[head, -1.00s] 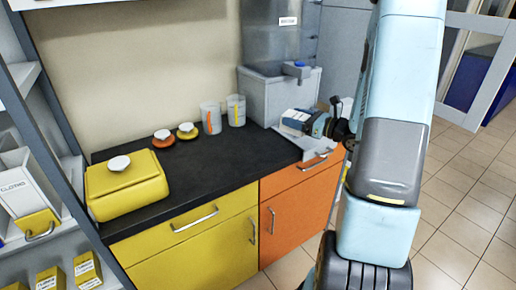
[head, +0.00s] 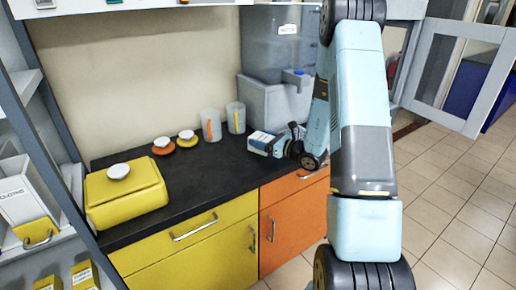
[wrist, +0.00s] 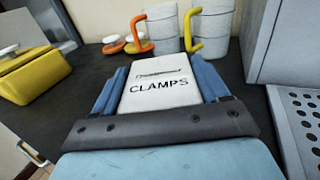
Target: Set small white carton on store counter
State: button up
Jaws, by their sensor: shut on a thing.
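The small white carton (wrist: 163,85), printed CLAMPS, is between the blue fingers of my gripper (wrist: 163,92) in the wrist view. My gripper is shut on it. In the head view the carton (head: 261,142) shows at the end of my gripper (head: 272,146), over the right part of the black counter (head: 215,172). I cannot tell whether its underside touches the counter top. My fingers cover its sides.
Two grey cups (head: 211,124) with orange and yellow marks stand at the back. Small orange (head: 163,147) and yellow lidded dishes sit beside them. A yellow box (head: 125,192) fills the left end. A grey tank (head: 275,95) stands back right. The counter's middle is clear.

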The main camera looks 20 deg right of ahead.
jog(key=shift+w+a+f, duration=0.15)
jog(key=shift+a+f, duration=0.05)
jog(key=shift+f, duration=1.6)
jog(key=shift+f, duration=0.1)
jog(key=o, duration=1.1)
